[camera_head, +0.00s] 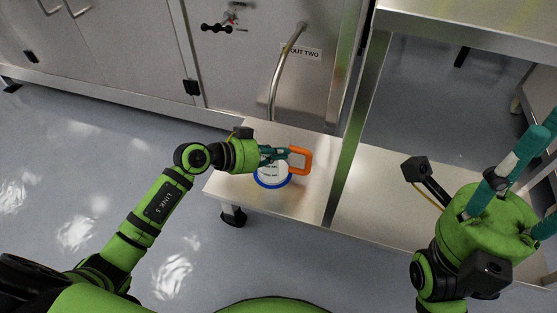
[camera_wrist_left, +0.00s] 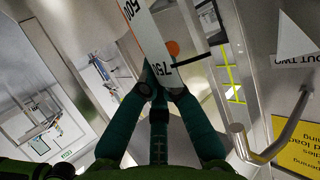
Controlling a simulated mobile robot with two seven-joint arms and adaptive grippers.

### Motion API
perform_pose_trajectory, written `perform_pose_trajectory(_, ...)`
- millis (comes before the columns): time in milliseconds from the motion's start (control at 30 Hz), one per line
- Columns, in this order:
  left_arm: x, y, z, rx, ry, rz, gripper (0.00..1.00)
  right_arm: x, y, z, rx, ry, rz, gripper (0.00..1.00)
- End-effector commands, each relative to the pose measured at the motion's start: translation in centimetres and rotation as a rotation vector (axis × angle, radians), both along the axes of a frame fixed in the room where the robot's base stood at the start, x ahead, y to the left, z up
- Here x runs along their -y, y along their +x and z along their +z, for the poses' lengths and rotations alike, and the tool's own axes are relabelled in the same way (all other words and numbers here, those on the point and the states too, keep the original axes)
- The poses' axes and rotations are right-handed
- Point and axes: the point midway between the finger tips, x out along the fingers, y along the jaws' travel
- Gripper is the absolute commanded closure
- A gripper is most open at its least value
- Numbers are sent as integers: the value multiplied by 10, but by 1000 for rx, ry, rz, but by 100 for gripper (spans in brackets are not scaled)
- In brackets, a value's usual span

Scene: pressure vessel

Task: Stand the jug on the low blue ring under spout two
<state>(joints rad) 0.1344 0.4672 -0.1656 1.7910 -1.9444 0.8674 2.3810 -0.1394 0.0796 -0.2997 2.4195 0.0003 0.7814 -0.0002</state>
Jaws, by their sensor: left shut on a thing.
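The jug (camera_head: 271,173) is white with an orange handle (camera_head: 306,160). It is upright over the blue ring (camera_head: 273,184) on the low steel shelf; I cannot tell whether its base touches. The ring's front edge shows below the jug. My left gripper (camera_head: 273,156) is shut on the jug, its teal fingers across the upper part. The left wrist view shows the jug's scale marks (camera_wrist_left: 160,45) beyond the fingers (camera_wrist_left: 158,85). Spout two (camera_head: 283,75) is a curved steel pipe, its lower end just behind the jug. My right gripper (camera_head: 522,165) is open and empty, fingertips partly cut off.
The steel shelf (camera_head: 240,184) has bare room left of the jug. A steel upright (camera_head: 349,150) stands to its right, with another low shelf (camera_head: 385,205) beyond. The cabinet front (camera_head: 240,75) bears the spout label (camera_head: 301,53). Grey floor lies open at left.

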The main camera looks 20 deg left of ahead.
Motion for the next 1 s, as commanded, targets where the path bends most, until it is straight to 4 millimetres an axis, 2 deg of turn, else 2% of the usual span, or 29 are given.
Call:
perform_pose_trajectory(67,0,0,-7,3,-2,0,100,0,0,1,17,-1,-1,60)
perform_pose_trajectory(433,0,0,-7,0,-3,1,100,-1,0,4,14,-1,-1,60)
perform_pose_trajectory(500,0,0,-8,-1,-2,0,70,-1,0,3,13,-1,0,60)
perform_pose_trajectory(867,0,0,-8,1,0,0,70,-1,1,1,12,-1,0,60)
perform_pose_trajectory(1000,-9,-8,0,-3,1,2,70,0,0,7,8,-1,1,60)
